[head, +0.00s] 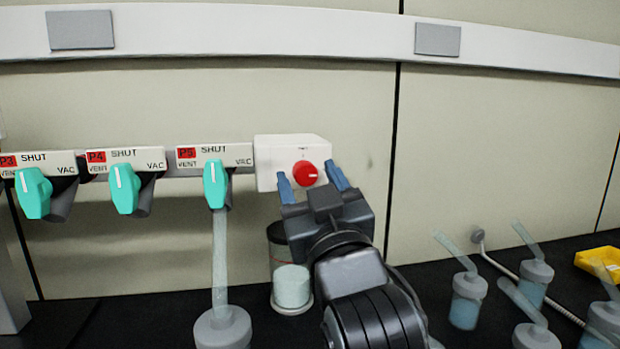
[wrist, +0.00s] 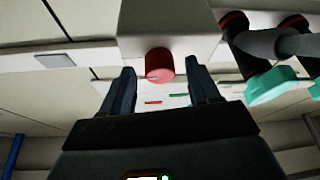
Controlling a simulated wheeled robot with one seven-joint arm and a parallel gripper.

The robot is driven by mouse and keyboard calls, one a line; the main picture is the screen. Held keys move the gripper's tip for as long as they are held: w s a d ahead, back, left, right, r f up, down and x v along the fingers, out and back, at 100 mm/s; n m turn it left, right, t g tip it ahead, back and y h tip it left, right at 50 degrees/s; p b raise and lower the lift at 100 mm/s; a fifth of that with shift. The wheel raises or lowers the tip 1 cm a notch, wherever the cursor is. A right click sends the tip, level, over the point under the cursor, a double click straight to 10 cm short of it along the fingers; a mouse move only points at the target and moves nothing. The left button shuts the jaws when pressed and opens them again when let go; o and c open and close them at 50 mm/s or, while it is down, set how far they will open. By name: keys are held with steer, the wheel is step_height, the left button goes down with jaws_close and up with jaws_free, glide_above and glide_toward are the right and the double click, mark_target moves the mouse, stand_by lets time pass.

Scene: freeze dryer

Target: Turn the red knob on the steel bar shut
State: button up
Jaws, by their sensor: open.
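The red knob (head: 305,173) is round with a white pointer line and sits on the front of a white box (head: 275,153) at the right end of the steel bar (head: 183,171). In the head view the line points to the left, slightly down. In the wrist view the knob (wrist: 159,64) sticks out from the box between and a little beyond my fingertips. My gripper (head: 313,182) is open, with one blue finger on each side of the knob. The fingers (wrist: 159,80) look apart from it in the wrist view. Whether a fingertip touches the box, I cannot tell.
Teal valve handles (head: 216,184) line the bar to the left, under plates marked SHUT, VENT and VAC. Jars with tubes (head: 466,300) and a yellow bin (head: 598,262) stand on the black bench at right. The wall right of the box is clear.

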steer(key=c, duration=1)
steer(key=shift+c, duration=0.2)
